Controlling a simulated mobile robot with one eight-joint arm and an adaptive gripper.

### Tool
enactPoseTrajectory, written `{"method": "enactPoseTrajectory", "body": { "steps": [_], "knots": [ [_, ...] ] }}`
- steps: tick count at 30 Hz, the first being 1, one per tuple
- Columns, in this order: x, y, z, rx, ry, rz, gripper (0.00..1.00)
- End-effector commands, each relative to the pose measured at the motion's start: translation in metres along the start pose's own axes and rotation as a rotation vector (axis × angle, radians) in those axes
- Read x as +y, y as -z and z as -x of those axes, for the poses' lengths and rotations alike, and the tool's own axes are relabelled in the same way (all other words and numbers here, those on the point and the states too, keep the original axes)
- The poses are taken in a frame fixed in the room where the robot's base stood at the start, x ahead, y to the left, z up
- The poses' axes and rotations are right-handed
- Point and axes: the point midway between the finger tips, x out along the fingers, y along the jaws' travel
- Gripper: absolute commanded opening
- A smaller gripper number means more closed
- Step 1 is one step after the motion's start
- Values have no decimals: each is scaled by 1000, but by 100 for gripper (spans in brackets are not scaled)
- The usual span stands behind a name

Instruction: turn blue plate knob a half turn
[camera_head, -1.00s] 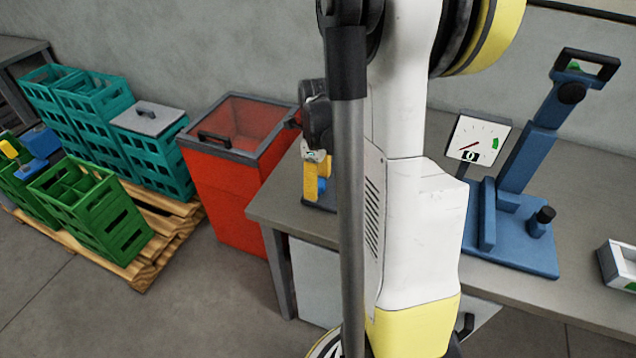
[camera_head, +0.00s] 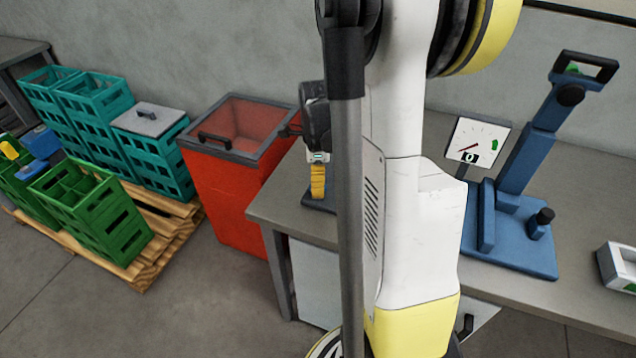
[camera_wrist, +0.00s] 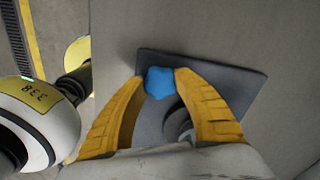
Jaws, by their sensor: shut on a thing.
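The blue knob (camera_wrist: 159,83) sits on a dark grey plate (camera_wrist: 235,80) on the table, in the wrist view. My gripper (camera_wrist: 160,84) has its two yellow fingers shut on the blue knob, one fingertip on each side. In the head view my gripper (camera_head: 318,180) shows at the table's left end, partly behind my arm. The knob is hidden there, and only an edge of the plate (camera_head: 318,203) shows. A round dark part (camera_wrist: 178,124) of the plate shows between the fingers in the wrist view.
A red bin (camera_head: 225,190) stands left of the table (camera_head: 285,205). A blue stand (camera_head: 515,240) with a dial (camera_head: 480,135) is on the table to the right, beside a white box (camera_head: 618,265). Green crates (camera_head: 90,215) and teal crates sit on a pallet at far left.

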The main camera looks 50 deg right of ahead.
Motion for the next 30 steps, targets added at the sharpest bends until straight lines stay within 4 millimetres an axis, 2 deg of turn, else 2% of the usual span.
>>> {"method": "enactPoseTrajectory", "body": {
  "steps": [30],
  "knots": [
    [1,0,0,0,-1,966,7]
  ]
}}
